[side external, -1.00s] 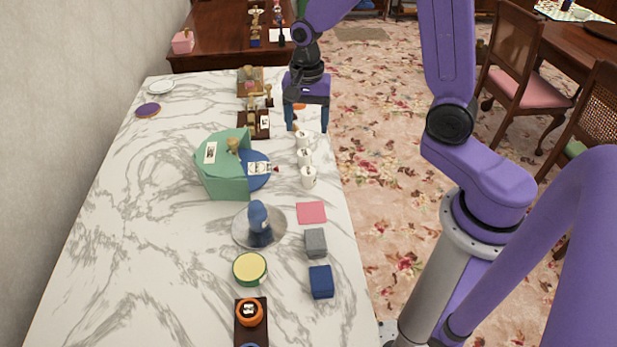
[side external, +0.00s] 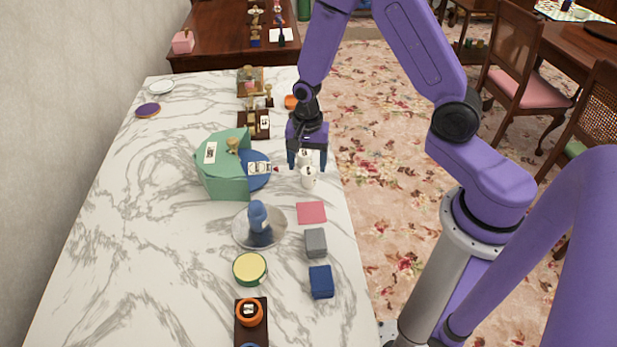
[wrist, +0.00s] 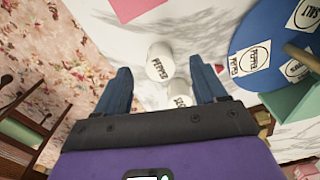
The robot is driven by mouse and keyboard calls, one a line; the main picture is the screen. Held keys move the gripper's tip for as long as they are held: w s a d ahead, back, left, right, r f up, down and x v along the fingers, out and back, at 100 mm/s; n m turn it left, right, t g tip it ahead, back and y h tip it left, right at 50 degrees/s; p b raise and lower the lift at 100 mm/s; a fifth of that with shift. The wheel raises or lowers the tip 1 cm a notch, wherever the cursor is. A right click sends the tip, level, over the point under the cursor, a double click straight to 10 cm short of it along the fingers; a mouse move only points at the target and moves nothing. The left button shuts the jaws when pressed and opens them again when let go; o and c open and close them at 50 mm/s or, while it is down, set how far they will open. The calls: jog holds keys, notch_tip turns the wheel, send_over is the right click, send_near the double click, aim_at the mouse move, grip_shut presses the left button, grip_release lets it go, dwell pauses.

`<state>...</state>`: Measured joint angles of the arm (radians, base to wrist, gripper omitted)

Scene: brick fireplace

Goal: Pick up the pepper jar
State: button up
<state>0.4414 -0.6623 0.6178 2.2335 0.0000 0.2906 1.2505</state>
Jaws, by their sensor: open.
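The pepper jar (wrist: 160,65), a small white jar with a dark label that appears to read PEPPER, stands between and slightly beyond my fingertips in the wrist view. It appears to be the front white jar (side external: 308,178) in the side view. A second white jar (wrist: 180,94) stands close behind it, its label partly cut off. My gripper (side external: 307,166) points down over the row of jars, and its spread blue fingers also show in the wrist view (wrist: 160,66). Nothing is held. The third jar of the row is hidden behind my gripper in the side view.
A blue disc (wrist: 258,35) with labelled cards and a green block-like holder (side external: 222,180) stand left of the jars. A pink square (side external: 311,213), grey cube (side external: 316,243) and blue cube (side external: 320,281) lie nearer the camera. The table's right edge is close to the jars.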

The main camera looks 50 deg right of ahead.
aim_at(308, 172)
jog(key=shift+d+f, duration=0.2)
jog(key=shift+f, duration=0.8)
jog(key=shift+d+f, duration=0.15)
jog(key=shift+f, duration=0.8)
jog(key=shift+w+f, duration=0.1)
jog(key=shift+f, duration=0.6)
jog(key=c, duration=1.2)
